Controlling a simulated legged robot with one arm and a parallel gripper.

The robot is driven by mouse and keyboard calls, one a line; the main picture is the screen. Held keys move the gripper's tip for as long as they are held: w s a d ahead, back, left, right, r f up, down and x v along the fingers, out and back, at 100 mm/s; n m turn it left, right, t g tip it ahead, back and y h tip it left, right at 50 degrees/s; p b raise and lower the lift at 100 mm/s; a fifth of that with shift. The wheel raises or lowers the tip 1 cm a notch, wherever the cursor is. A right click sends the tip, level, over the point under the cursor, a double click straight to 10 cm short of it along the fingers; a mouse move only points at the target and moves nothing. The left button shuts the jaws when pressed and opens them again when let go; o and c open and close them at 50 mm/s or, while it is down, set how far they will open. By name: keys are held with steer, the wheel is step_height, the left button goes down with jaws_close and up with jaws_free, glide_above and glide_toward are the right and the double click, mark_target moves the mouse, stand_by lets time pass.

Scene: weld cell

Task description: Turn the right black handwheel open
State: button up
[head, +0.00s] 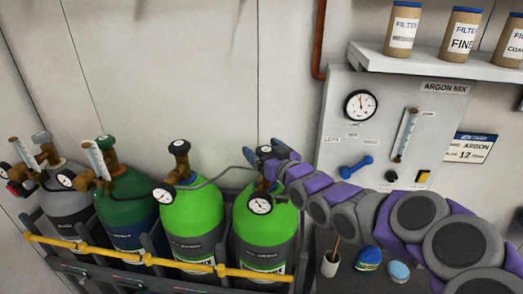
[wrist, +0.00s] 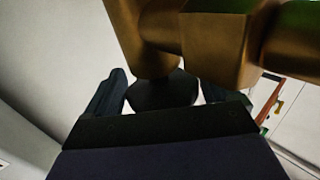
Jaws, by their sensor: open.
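My gripper (head: 266,153) is at the top of the rightmost bright green cylinder (head: 265,222), over its valve. In the wrist view my gripper (wrist: 163,95) is open, with one dark finger on each side of a black round part (wrist: 163,90), which looks like the right black handwheel. Brass valve parts (wrist: 215,40) stand close beyond it. I cannot tell whether the fingers touch the wheel. In the head view the right wheel is mostly hidden by my gripper. The left black handwheel (head: 179,146) tops the neighbouring bright green cylinder (head: 192,215).
A dark green cylinder (head: 125,205) and a grey cylinder (head: 66,195) stand further left. A yellow bar (head: 140,258) runs across the rack front. A pressure gauge (head: 260,204) and a grey hose (head: 222,174) are close to my gripper. A panel (head: 335,105) is at right.

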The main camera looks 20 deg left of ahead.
steer(key=shift+d, duration=0.15)
steer(key=shift+a+f, duration=0.1)
steer(key=shift+a, duration=0.55)
steer(key=c, duration=0.3)
steer(key=shift+w+d, duration=0.15)
steer(key=shift+d, duration=0.05)
steer(key=c, duration=0.7)
